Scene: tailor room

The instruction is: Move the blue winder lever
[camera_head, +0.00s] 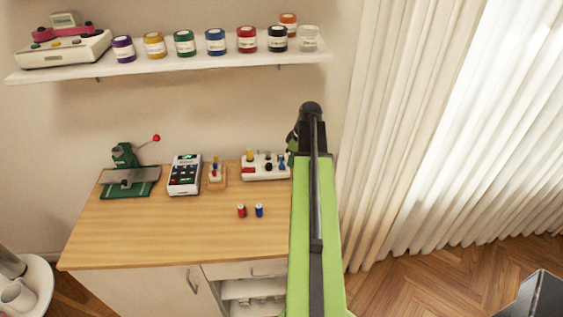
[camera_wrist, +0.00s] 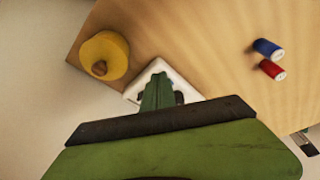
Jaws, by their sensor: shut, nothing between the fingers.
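A white winder unit (camera_head: 265,173) stands at the back right of the wooden table, with a yellow spool, a red part and dark knobs on it. A small blue part (camera_head: 282,161) at its right end looks like the blue lever. In the wrist view the white unit (camera_wrist: 181,84) lies behind my gripper (camera_wrist: 158,78), which hides much of it; I cannot make out the blue lever there. My gripper is shut and empty, over the unit. In the head view my arm mostly hides the gripper; I cannot tell whether it touches the lever.
A yellow cone (camera_wrist: 108,54) is close by in the wrist view. Red (camera_head: 241,210) and blue (camera_head: 259,210) spools stand on the table (camera_head: 165,230). A keypad device (camera_head: 184,175) and green press (camera_head: 128,180) stand left. A jar shelf (camera_head: 180,66) hangs above.

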